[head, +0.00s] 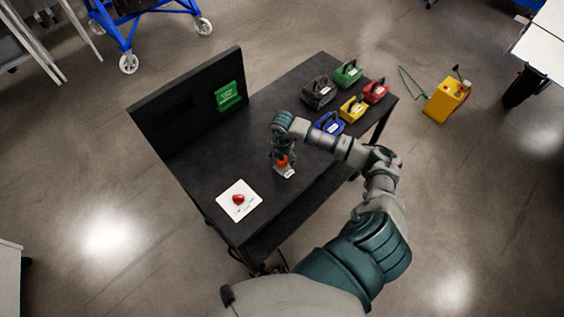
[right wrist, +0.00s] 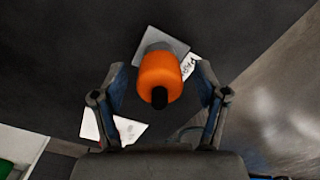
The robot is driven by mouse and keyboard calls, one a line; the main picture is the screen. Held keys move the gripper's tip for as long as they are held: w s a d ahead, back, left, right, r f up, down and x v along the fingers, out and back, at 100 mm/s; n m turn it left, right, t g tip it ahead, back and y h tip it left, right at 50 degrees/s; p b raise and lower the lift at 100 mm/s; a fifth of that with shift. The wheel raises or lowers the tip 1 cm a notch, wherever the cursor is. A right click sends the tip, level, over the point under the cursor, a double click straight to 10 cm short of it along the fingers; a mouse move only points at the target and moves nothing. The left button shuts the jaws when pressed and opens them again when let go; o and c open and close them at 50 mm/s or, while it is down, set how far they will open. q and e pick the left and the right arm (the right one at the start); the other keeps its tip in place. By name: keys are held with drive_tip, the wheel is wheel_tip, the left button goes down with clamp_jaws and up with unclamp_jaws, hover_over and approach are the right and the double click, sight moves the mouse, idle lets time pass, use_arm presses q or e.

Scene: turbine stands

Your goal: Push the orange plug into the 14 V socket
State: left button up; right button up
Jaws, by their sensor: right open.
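The orange plug (head: 282,161) stands on a small grey base with a white label on the black table (head: 185,172). In the right wrist view the orange plug (right wrist: 161,76) shows from above, with a black tip towards the camera. My right gripper (right wrist: 162,88) is open, with one finger on each side of the plug and visible gaps between. In the head view my right gripper (head: 281,150) is over the plug and partly hides it. I cannot make out a socket marked 14 V. My left gripper is not in view.
A white plate with a red knob (head: 239,199) lies near the table's front left. Several coloured handled blocks, including a blue one (head: 329,124), sit at the right. A yellow case (head: 447,100) is on the floor.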

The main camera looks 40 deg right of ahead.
clamp_jaws()
drive_tip(key=shift+r, duration=0.2)
drive_tip(key=shift+r+p, duration=0.45)
drive_tip(key=shift+p, duration=0.05)
drive_tip(key=shift+r+p, duration=1.1)
drive_tip(key=shift+r, duration=0.4)
